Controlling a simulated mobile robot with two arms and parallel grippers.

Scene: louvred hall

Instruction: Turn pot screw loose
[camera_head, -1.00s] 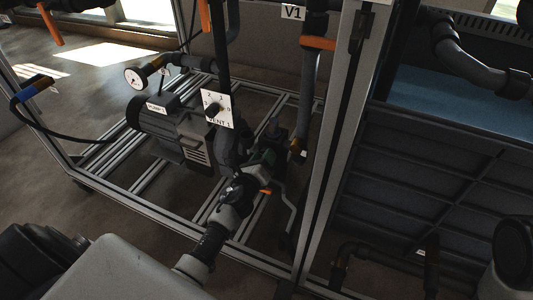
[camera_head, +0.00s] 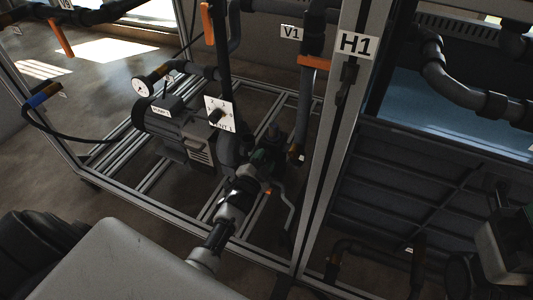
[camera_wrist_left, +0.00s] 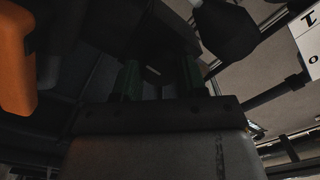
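My left gripper (camera_head: 262,160) reaches from the lower left to the pump unit, with green on its dark fingers. In the left wrist view its two green-edged fingers (camera_wrist_left: 161,78) stand apart, with dark, unclear shapes between and beyond them. A dark upright part (camera_head: 273,132) rises just beyond the fingers in the head view; I cannot tell whether it is the pot screw or whether the fingers touch it. A grey and dark part with a green edge at the right border of the head view may belong to my right arm; its fingers cannot be made out.
The grey pump (camera_head: 178,128) stands left of my left gripper in an aluminium frame (camera_head: 135,210). An orange valve handle (camera_head: 316,62) and post label H1 (camera_head: 356,45) are to the right.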

